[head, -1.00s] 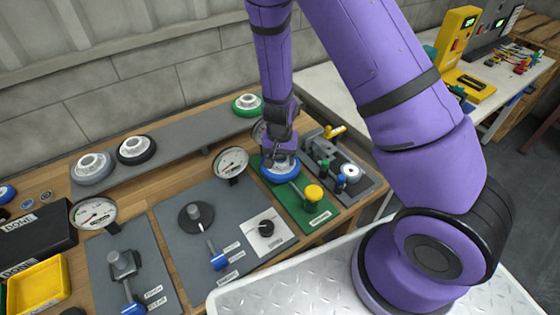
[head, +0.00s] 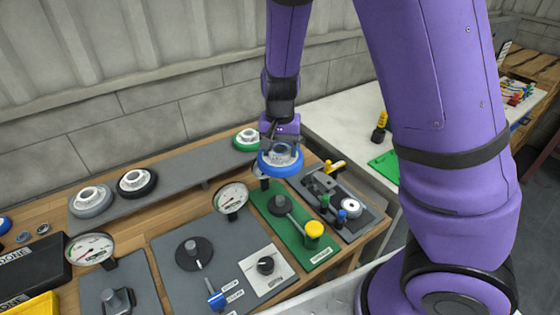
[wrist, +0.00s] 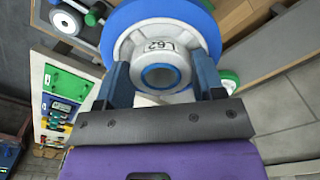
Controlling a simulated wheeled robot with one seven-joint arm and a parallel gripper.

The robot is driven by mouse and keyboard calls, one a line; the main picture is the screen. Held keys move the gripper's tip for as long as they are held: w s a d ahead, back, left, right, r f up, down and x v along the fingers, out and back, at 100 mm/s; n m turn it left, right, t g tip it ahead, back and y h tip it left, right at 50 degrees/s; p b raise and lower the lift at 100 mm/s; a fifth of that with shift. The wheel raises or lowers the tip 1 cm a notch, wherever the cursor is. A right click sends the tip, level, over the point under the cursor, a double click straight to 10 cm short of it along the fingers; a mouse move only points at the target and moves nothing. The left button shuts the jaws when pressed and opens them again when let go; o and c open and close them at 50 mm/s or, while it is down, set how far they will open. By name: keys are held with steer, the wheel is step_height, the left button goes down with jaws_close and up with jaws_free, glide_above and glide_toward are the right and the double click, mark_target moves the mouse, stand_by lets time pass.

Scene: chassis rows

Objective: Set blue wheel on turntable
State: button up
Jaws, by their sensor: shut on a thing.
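The blue wheel (head: 281,162) has a blue rim and a pale grey hub. My gripper (head: 281,147) is shut on its hub and holds it in the air above the green plate (head: 292,233). In the wrist view the wheel (wrist: 160,30) shows the mark "L62", with a finger on either side of the hub. A dark disc with a centre pin (head: 194,253) lies bare on a grey plate. Another dark disc (head: 279,204) lies bare on the green plate, by a yellow-knobbed fixture (head: 314,231). I cannot tell for certain which is the turntable.
A grey shelf (head: 205,164) at the back bears a grey wheel (head: 91,200), a black wheel (head: 136,182) and a green wheel (head: 246,139). Gauges (head: 231,198), a black dial (head: 265,265) and a blue-handled lever (head: 216,299) stand nearby. A small fixture plate (head: 345,205) is at right.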

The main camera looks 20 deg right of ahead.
steer(key=shift+r, duration=0.5)
steer(key=shift+r, duration=0.1)
steer(key=shift+r, duration=1.9)
steer(key=shift+f, duration=0.1)
